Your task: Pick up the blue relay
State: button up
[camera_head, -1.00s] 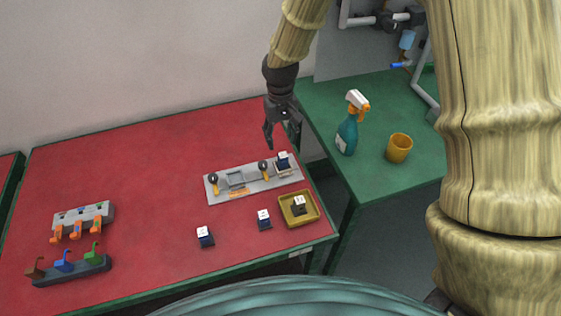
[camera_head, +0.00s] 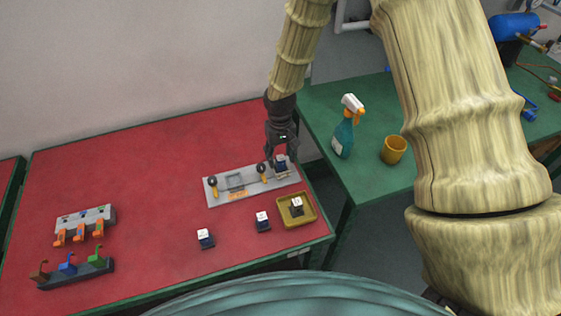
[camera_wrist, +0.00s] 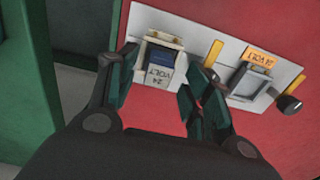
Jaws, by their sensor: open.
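A blue relay (camera_wrist: 158,60) with a pale "24 VOLT" face sits in the right-hand socket of a grey panel (camera_wrist: 190,32). In the head view this relay (camera_head: 281,166) is at the panel's (camera_head: 219,197) right end, partly hidden by my gripper. My gripper (camera_head: 281,152) is open directly above it, pointing down. In the wrist view the fingers (camera_wrist: 163,85) stand on either side of the relay with space between them, and I cannot tell whether they touch it.
The panel has an empty socket (camera_head: 235,181) and yellow-handled switches. Two dark, white-topped relays (camera_head: 263,222) (camera_head: 205,239) lie in front; another (camera_head: 297,206) sits in a yellow tray (camera_head: 312,217). A spray bottle (camera_head: 344,135) and yellow cup (camera_head: 394,150) stand on the green table.

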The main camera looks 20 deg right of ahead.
jog(key=shift+f+p, duration=0.45)
jog(key=shift+f, duration=1)
jog(key=shift+d, duration=0.1)
grip_shut()
jog(key=shift+r, duration=0.15)
